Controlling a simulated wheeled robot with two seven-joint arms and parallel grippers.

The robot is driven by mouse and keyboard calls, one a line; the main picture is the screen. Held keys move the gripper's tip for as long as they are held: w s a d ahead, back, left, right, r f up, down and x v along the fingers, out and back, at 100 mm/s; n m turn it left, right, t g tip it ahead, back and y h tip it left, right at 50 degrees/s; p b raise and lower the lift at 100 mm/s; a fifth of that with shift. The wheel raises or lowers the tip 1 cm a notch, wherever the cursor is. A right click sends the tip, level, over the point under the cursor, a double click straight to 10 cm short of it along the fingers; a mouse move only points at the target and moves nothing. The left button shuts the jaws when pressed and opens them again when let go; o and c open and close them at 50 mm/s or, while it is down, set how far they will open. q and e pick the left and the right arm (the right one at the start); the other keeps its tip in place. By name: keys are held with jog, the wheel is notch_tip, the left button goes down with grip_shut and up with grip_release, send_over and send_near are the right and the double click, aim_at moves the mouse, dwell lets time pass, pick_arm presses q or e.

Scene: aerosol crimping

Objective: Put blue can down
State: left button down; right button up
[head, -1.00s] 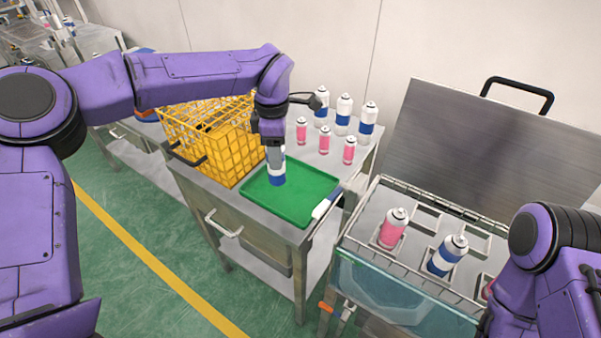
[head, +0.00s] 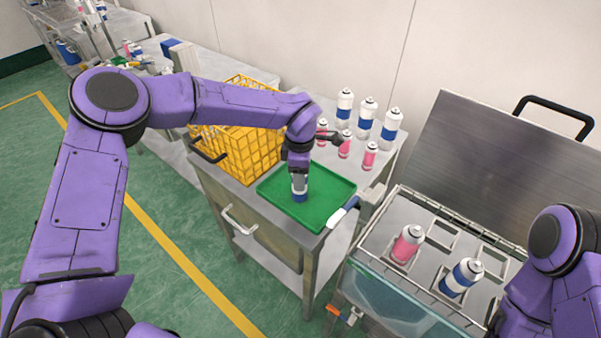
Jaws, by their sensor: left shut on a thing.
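My left gripper (head: 299,172) points down over the green tray (head: 325,209) and is shut on a blue can (head: 299,190). The can is white with a blue lower band and stands upright in the grip, its upper part hidden by the gripper. Its base is at or very close to the tray floor; I cannot tell whether it touches. My right arm shows at the right edge, but its gripper is out of view.
A yellow wire basket (head: 247,150) stands left of the tray. Several blue-banded cans (head: 366,118) and pink cans (head: 370,156) stand behind it. At right, an open metal bath (head: 395,276) holds a pink can (head: 407,244) and a blue-banded can (head: 461,277) in its rack.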

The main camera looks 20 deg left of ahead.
pick_arm(q)
jog(key=c, duration=0.5)
grip_release()
jog(key=shift+f, duration=0.1)
notch_tip(320, 180, up, 12)
jog(key=shift+f+b, duration=0.25)
jog(key=shift+b, duration=0.85)
jog(key=shift+r, duration=0.4)
